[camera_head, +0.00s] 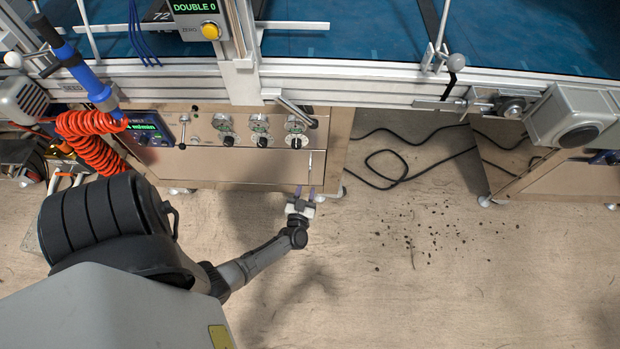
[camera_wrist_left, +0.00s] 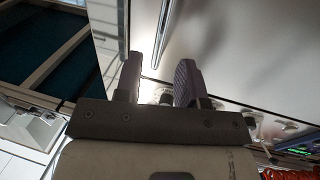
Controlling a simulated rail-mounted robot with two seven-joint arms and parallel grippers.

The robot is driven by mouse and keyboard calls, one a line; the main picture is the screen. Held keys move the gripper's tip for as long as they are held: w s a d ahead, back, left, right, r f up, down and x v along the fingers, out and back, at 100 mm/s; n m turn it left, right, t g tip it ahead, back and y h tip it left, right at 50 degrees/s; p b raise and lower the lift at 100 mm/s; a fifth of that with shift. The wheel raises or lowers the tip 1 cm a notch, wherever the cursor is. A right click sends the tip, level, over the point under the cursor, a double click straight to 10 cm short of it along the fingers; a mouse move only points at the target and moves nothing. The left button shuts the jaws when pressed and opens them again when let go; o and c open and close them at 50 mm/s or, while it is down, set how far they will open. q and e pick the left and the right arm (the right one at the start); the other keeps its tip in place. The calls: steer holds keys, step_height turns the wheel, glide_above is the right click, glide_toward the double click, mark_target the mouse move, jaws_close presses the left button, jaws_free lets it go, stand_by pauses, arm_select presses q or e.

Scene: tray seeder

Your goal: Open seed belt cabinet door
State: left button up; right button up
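The seed belt cabinet door (camera_head: 235,168) is the beige front panel below the row of knobs in the head view, and it looks closed. Its thin metal bar handle (camera_head: 310,165) is near the door's right end. In the left wrist view the handle (camera_wrist_left: 166,30) shows between and beyond the fingers. My left gripper (camera_head: 304,191) is just in front of the handle's lower end. In the left wrist view its two purple-grey fingers (camera_wrist_left: 159,65) are apart, with the handle lined up between them. I cannot tell whether they touch it. My right gripper is not in view.
Several knobs (camera_head: 262,141) and a display box (camera_head: 152,128) sit above the door. A coiled red hose (camera_head: 90,140) hangs at the left. Black cables (camera_head: 385,165) and dark debris (camera_head: 430,235) lie on the floor. The floor in front of the door is open.

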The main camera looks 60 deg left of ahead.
mark_target(310, 178)
arm_select(q)
steer(key=b+x, duration=0.2)
steer(key=x, duration=0.3)
steer(key=shift+w+a+f, duration=0.1)
steer(key=shift+w+a, duration=0.4)
steer(key=shift+a, duration=0.1)
steer(key=c, duration=0.6)
jaws_close()
